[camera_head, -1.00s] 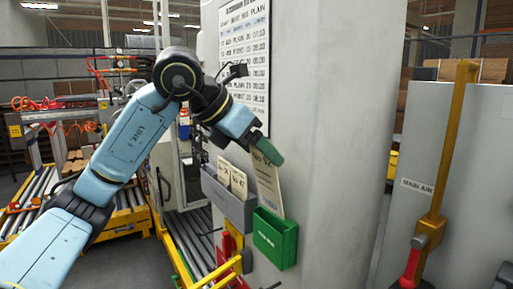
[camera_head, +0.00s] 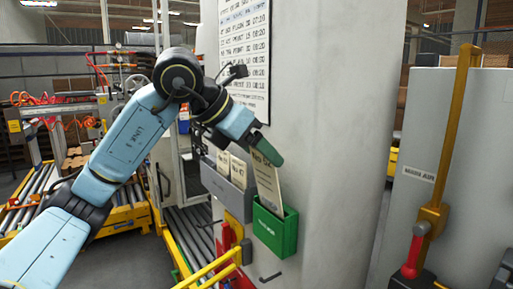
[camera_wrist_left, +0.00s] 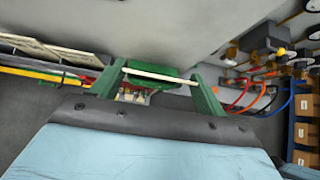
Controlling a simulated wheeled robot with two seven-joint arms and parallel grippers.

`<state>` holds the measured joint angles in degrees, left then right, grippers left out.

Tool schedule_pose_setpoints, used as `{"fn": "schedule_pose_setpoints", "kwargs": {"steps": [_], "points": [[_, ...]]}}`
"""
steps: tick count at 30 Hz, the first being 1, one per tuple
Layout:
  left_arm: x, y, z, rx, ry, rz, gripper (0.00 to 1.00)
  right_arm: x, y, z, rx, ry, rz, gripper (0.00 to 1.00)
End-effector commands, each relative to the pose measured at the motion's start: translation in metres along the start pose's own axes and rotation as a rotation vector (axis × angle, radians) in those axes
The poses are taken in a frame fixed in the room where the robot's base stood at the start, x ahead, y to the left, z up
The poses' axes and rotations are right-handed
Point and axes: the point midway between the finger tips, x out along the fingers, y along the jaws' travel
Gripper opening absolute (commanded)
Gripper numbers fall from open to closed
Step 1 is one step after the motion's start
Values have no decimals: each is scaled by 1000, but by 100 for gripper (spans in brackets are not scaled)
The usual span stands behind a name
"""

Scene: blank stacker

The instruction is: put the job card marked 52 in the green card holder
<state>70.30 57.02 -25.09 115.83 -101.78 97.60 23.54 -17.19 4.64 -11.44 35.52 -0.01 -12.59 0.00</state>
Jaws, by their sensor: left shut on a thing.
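The job card (camera_head: 267,187) is a tall cream card with dark print at its top; the number is too blurred to read surely. My left gripper (camera_head: 266,150), with green fingers, is shut on its upper end. The card hangs slightly tilted, its lower end at the mouth of the green card holder (camera_head: 274,232) on the grey column. I cannot tell how deep it sits. In the left wrist view the card (camera_wrist_left: 160,76) shows edge-on between the fingers (camera_wrist_left: 158,72), with the green holder (camera_wrist_left: 150,83) just beyond. My right gripper is not in view.
A grey holder (camera_head: 229,196) with other cards (camera_head: 238,171) is mounted left of the green one. A printed schedule (camera_head: 244,55) hangs above on the column (camera_head: 330,130). Yellow rails and a roller conveyor stand below left. A yellow post with a red handle (camera_head: 412,257) stands at right.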

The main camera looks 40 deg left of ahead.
Motion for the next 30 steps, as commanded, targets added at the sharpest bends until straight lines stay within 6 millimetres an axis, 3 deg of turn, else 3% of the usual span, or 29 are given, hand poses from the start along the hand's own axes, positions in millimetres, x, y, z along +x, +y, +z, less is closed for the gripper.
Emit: {"fn": "schedule_pose_setpoints", "kwargs": {"steps": [30], "points": [[20,0,-20,0,0,1,24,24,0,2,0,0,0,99]]}}
